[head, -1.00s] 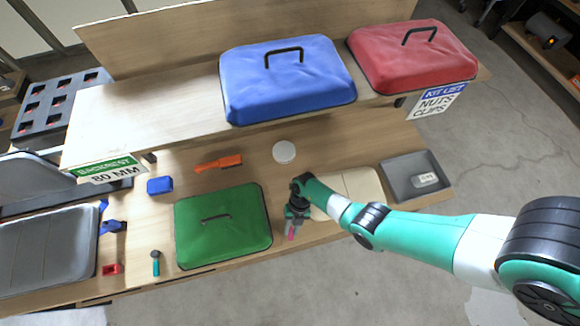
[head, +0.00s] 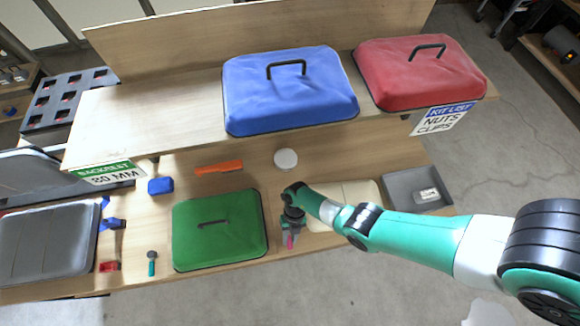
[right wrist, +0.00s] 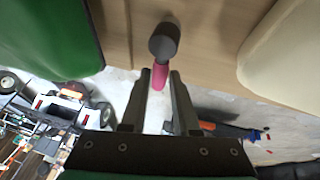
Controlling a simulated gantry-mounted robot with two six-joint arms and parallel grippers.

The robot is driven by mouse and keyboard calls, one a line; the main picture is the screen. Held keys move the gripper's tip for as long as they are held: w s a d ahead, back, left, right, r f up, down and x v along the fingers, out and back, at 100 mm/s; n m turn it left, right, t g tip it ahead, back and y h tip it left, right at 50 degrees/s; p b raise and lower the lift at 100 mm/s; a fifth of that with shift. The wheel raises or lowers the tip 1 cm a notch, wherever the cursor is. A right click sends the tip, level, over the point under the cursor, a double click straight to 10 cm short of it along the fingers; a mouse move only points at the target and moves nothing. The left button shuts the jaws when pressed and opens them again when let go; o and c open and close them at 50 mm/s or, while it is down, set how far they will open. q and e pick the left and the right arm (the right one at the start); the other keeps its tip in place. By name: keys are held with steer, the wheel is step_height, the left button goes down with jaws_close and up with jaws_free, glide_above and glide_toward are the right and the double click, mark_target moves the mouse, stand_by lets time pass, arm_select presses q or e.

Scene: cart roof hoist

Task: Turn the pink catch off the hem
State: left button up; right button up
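The pink catch (head: 290,242) shows as a small pink bar at the front edge of the wooden bench, right of the green cover (head: 219,231). In the right wrist view the pink catch (right wrist: 160,76) sticks out from under a dark round knob (right wrist: 164,42) at the wood's edge. My right gripper (right wrist: 160,78) is open, its two fingers apart, with the catch's pink end between or just beyond the fingertips. Contact cannot be told. In the head view my right gripper (head: 291,232) covers the knob. My left gripper is not in view.
A cream pad (head: 345,200) lies right of the gripper, with a grey tray (head: 402,202) beyond it. A white disc (head: 286,160) and an orange tool (head: 218,167) lie behind. Blue (head: 290,100) and red (head: 420,82) covers sit on the raised shelf. Open floor lies in front.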

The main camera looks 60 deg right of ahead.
steer(key=o, duration=0.4)
steer(key=p+v, duration=0.5)
steer(key=v, duration=0.6)
steer(key=shift+d+r+p, duration=0.1)
steer(key=shift+r+p, duration=0.25)
steer(key=shift+p, duration=0.05)
